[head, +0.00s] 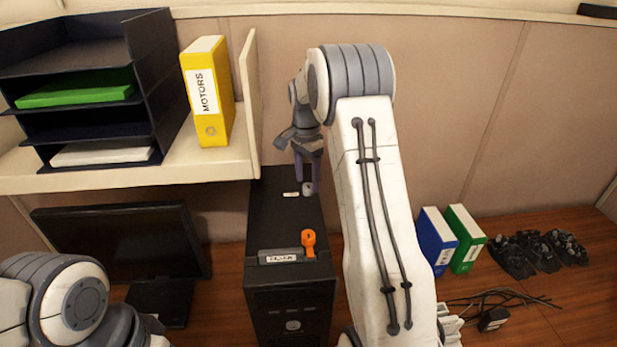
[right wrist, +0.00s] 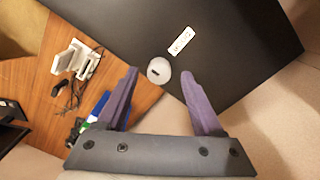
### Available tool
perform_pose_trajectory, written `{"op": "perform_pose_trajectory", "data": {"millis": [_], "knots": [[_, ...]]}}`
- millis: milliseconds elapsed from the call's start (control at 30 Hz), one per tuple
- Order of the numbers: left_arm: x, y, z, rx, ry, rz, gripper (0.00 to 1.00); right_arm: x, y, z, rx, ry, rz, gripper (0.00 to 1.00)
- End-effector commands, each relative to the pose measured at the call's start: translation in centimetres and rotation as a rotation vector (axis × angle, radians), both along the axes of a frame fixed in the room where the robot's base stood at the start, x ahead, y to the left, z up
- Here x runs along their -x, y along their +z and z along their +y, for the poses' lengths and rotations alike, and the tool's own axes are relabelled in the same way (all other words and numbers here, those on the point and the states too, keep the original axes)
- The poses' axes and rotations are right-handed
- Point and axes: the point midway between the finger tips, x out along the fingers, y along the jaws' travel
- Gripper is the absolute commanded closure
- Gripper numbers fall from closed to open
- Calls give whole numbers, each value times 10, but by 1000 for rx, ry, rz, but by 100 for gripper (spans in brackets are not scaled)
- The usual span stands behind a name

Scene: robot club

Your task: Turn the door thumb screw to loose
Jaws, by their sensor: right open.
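The thumb screw (right wrist: 159,70) is a round grey knob with a dark slot, on the black computer case, beside a small white label (right wrist: 181,41). In the head view the knob (head: 308,188) shows at the far end of the case top (head: 280,215). My right gripper (right wrist: 160,75) is open, with its two purple fingertips on either side of the knob, apart from it in the picture. In the head view the right gripper (head: 308,180) points down over the knob. Of my left arm only a link shows at lower left; its gripper is out of view.
An orange object (head: 308,243) stands on the near end of the case. A shelf (head: 120,178) with trays and a yellow binder (head: 208,92) is left of my right arm. A monitor (head: 120,240) stands below. Blue (head: 437,240) and green (head: 466,238) binders stand right.

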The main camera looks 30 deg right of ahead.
Motion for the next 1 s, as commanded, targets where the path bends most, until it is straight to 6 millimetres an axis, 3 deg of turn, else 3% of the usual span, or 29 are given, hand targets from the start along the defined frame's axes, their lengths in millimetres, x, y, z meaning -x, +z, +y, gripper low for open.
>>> {"op": "perform_pose_trajectory", "data": {"millis": [200,433,600,633,1000], "knots": [[0,5,0,0,-1,0,50,1,-13,-1,0,-1,0,31],[0,4,0,0,-1,0,50,2,-13,-3,0,-3,-1,31],[0,4,0,0,-1,0,50,2,-13,-3,0,-4,0,96],[0,4,0,0,-1,0,50,2,-13,-3,0,-4,0,100],[0,5,0,0,-1,0,50,2,-13,-3,1,46,0,100]]}}
